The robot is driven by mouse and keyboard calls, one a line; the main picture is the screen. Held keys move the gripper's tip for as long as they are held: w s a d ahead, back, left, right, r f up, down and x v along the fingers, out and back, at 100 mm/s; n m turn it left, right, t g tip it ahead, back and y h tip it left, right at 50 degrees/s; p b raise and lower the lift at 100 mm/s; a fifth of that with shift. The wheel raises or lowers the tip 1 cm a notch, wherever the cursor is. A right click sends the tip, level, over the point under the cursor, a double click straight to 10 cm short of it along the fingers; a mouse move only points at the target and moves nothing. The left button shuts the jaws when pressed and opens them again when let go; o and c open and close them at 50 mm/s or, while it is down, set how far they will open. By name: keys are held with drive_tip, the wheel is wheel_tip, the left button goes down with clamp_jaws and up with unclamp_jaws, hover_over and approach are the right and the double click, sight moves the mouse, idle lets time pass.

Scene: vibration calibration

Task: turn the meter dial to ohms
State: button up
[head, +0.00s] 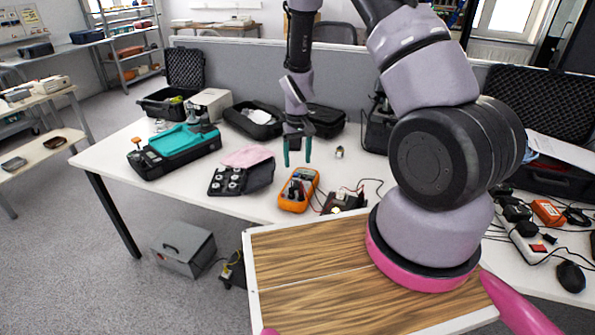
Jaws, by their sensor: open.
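The meter (299,190) is an orange handheld unit lying on the white table, left of the middle of the head view. Its dark dial (295,189) shows on its face, but it is too small to read its setting. My gripper (297,160) hangs above and just behind the meter, fingers pointing down. Its two green-tipped fingers are apart with nothing between them. The gripper is not touching the meter.
A dark case with round pieces (228,180) and a pink cloth (246,156) lie left of the meter. A small dark device with cables (343,201) sits close on its right. A teal-topped unit (180,148) stands further left. Black cases line the back.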

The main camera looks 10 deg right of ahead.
sight(298, 184)
wheel_tip(298, 184, up, 2)
drive_tip(key=shift+r, duration=0.2)
drive_tip(key=f+n, duration=0.3)
drive_tip(key=n, duration=0.3)
drive_tip(key=f+n, duration=0.4)
drive_tip(key=n, duration=0.2)
drive_tip(key=f+n, duration=0.3)
drive_tip(key=n, duration=0.3)
drive_tip(key=shift+s+d+f, duration=0.15)
drive_tip(key=shift+s+f, duration=0.05)
drive_tip(key=shift+f, duration=0.2)
clamp_jaws()
